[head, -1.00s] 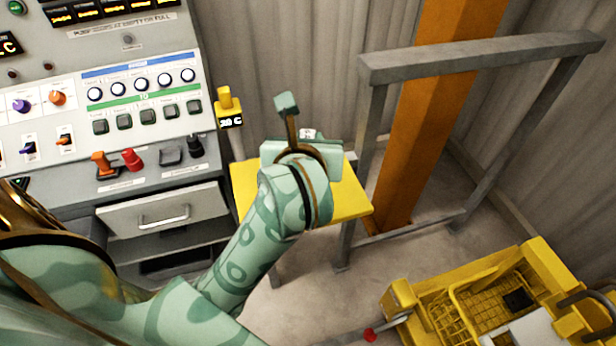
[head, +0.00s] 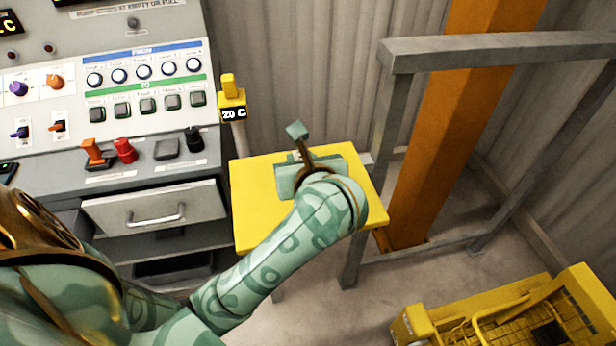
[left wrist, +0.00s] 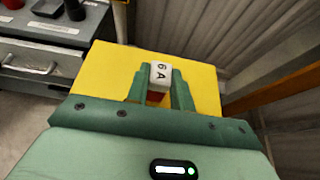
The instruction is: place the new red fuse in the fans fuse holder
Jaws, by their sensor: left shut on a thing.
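My left gripper (head: 301,150) is over the yellow table (head: 255,215). In the left wrist view its fingers (left wrist: 159,84) are shut on a small fuse (left wrist: 160,73) with a white face marked "6 A" and a red part below. I cannot tell whether the fuse touches the table. On the console ledge stand an orange piece (head: 94,152), a red piece (head: 124,150), a grey square piece (head: 167,149) and a black piece (head: 194,140). Their labels are too small to read, so I cannot tell which is the fans fuse holder. My right gripper is not in view.
The grey console (head: 60,110) with knobs and buttons stands left of the table, a drawer (head: 155,208) below its ledge. A grey frame (head: 500,47) and a yellow basket unit (head: 500,310) are to the right.

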